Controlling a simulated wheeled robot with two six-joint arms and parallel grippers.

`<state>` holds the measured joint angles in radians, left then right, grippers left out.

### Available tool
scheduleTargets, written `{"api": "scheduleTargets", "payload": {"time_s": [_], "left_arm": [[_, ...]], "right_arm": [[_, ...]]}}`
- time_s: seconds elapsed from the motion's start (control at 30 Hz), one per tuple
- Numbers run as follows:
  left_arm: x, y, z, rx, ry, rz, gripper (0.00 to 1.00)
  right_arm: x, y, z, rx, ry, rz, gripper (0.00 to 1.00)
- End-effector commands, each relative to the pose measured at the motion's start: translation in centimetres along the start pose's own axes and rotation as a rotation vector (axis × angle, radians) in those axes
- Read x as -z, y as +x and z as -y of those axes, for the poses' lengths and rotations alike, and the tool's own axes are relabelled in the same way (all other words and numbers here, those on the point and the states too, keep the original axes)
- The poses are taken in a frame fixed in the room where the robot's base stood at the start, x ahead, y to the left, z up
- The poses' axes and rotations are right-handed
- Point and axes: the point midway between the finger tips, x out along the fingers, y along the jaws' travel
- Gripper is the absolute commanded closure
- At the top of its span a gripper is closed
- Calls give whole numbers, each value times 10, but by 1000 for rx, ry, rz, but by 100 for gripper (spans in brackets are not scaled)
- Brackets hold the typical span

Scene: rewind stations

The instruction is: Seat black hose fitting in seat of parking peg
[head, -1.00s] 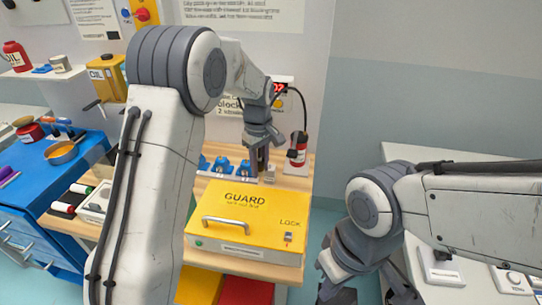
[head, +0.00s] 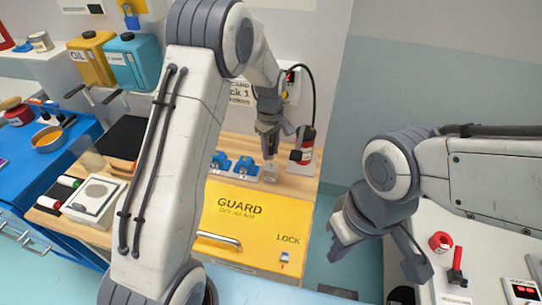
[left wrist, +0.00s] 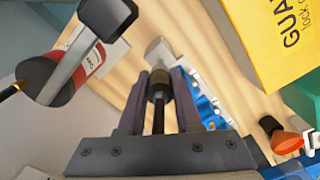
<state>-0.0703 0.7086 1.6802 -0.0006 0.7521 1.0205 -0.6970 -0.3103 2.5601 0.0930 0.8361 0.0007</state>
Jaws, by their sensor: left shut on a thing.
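My left gripper (head: 270,154) is shut on the black hose fitting (left wrist: 158,84), a dark cylinder held upright between the fingertips in the left wrist view. A pale grey block (head: 270,173), apparently the parking peg, stands on the wooden bench just below and beyond the fingertips. It also shows past the fitting in the left wrist view (left wrist: 157,48). Its seat is hidden, and I cannot tell whether the fitting touches it. My right gripper (head: 380,252) is open and empty, well to the right, beyond the bench.
A yellow guard box (head: 245,222) is in front of the peg. Blue clamps (head: 233,166) sit left of the peg. A red bottle (head: 306,150) with a black top stands close right of my left gripper. A white table (head: 480,235) is at the right.

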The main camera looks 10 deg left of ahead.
Motion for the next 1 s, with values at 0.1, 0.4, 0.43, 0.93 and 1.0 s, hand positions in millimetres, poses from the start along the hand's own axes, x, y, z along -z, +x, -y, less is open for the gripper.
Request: {"api": "scheduleTargets", "payload": {"time_s": [0.1,0.4,0.43,0.93,1.0], "left_arm": [[-2,15,1,4,2,2,100],[-2,38,-2,0,3,0,100],[-2,38,-2,0,3,0,100],[-2,41,-1,0,3,0,37],[-2,40,-1,0,3,0,37]], "right_arm": [[0,-5,0,0,0,0,100],[0,-10,1,0,1,0,100],[0,-9,1,0,1,0,100],[0,-8,0,0,0,0,100],[0,-8,0,0,0,0,100]]}}
